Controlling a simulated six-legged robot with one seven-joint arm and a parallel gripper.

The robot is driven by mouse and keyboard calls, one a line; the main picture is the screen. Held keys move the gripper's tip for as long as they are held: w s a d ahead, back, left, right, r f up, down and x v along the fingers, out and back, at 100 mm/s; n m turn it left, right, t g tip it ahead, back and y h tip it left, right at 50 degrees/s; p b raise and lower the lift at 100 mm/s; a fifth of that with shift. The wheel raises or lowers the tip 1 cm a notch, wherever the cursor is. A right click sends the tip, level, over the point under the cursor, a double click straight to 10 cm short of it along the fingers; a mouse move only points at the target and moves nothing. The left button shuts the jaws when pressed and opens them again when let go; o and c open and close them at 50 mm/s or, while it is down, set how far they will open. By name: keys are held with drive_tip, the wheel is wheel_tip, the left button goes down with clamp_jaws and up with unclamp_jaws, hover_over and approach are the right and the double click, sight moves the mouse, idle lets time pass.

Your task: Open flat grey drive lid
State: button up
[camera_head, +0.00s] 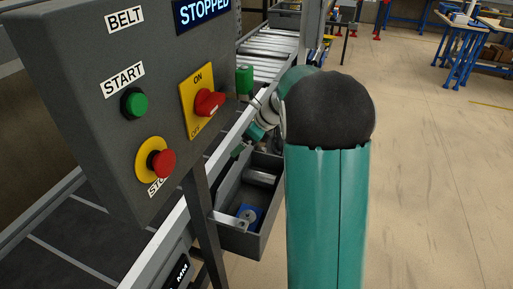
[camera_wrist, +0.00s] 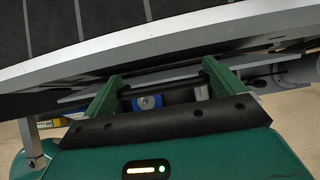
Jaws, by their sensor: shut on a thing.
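A dark grey drive box (camera_head: 265,236) hangs beside the conveyor in the head view. Its top shows open, with a blue part and a grey cylinder inside. The flat grey drive lid (camera_wrist: 180,72) seems to be the thin grey strip seen nearly edge-on in the wrist view, below the conveyor rail. My gripper (camera_wrist: 161,76) has its two green fingers at this strip, with a dark bar between them, and is shut on what seems to be the lid's edge or handle. The exact contact is hidden. The blue part (camera_wrist: 148,102) shows between the fingers.
A control panel (camera_head: 130,90) with start and stop buttons and a red switch stands at the left; its display reads STOPPED. The conveyor rail (camera_wrist: 130,58) runs close above my gripper. Open floor (camera_head: 440,180) lies at the right, with blue-legged tables (camera_head: 465,45) far back.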

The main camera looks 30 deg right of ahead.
drive_tip(key=shift+w+a+r, duration=0.15)
drive_tip(key=shift+w+a, duration=1.55)
drive_tip(key=shift+w, duration=0.15)
drive_tip(key=o, duration=1)
drive_tip(key=shift+o, duration=0.2)
drive_tip(key=v, duration=1.3)
drive_tip(key=shift+s+r, duration=0.2)
drive_tip(key=shift+r, duration=0.1)
drive_tip(key=shift+d, duration=0.15)
